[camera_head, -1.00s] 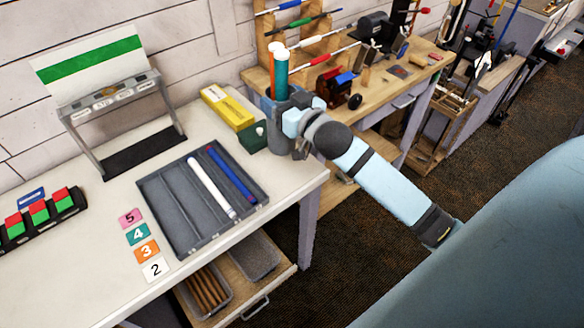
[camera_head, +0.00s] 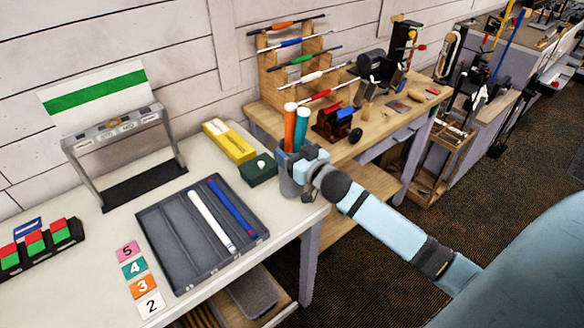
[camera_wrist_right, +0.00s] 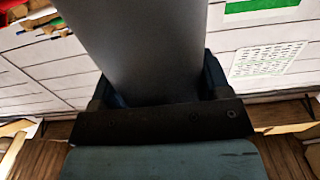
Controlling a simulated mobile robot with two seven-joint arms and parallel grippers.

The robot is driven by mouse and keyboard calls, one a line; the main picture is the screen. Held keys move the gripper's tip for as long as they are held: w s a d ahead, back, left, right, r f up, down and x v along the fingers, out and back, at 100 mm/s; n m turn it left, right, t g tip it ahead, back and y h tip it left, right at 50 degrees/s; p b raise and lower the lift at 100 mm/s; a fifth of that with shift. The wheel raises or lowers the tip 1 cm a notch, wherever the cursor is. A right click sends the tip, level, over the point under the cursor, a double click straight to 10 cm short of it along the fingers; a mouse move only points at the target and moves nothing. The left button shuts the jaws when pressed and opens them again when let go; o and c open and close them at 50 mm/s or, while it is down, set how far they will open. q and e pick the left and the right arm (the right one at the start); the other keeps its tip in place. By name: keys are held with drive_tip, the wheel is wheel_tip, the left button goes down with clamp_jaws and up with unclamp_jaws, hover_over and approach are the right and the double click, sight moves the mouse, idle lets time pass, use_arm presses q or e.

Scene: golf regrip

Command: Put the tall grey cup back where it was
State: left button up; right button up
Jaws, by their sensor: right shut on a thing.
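The tall grey cup (camera_head: 288,180) is upright at the right end of the white table, beside the dark green box (camera_head: 258,170). An orange grip (camera_head: 290,127) and a teal grip (camera_head: 301,130) stand up out of it. My right gripper (camera_head: 304,163) is shut on the cup from its right side. In the right wrist view the cup's smooth grey wall (camera_wrist_right: 140,45) fills the space between the jaws. I cannot tell whether the cup's base touches the table. My left gripper is not in view.
A grey tray (camera_head: 165,240) with a white and a blue grip lies left of the cup. A yellow box (camera_head: 228,142) is behind the green box. A wooden workbench (camera_head: 385,122) with racked clubs and tools stands behind.

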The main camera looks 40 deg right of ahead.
drive_tip(key=shift+f, duration=3)
drive_tip(key=o, duration=1.2)
drive_tip(key=s+b, duration=0.2)
drive_tip(key=s, duration=1)
drive_tip(key=s+a+f+g, duration=0.2)
drive_tip(key=s+a+f, duration=0.3)
drive_tip(key=s+a+f+n+g+y, duration=0.1)
drive_tip(key=s+a+f+g, duration=0.1)
drive_tip(key=s+a+f, duration=0.3)
drive_tip(key=s+a+f+n+g, duration=0.1)
drive_tip(key=s+a+f+g, duration=0.2)
drive_tip(key=s+a+f, duration=0.2)
drive_tip(key=shift+a+f+y, duration=0.3)
drive_tip(key=shift+a+f, duration=0.9)
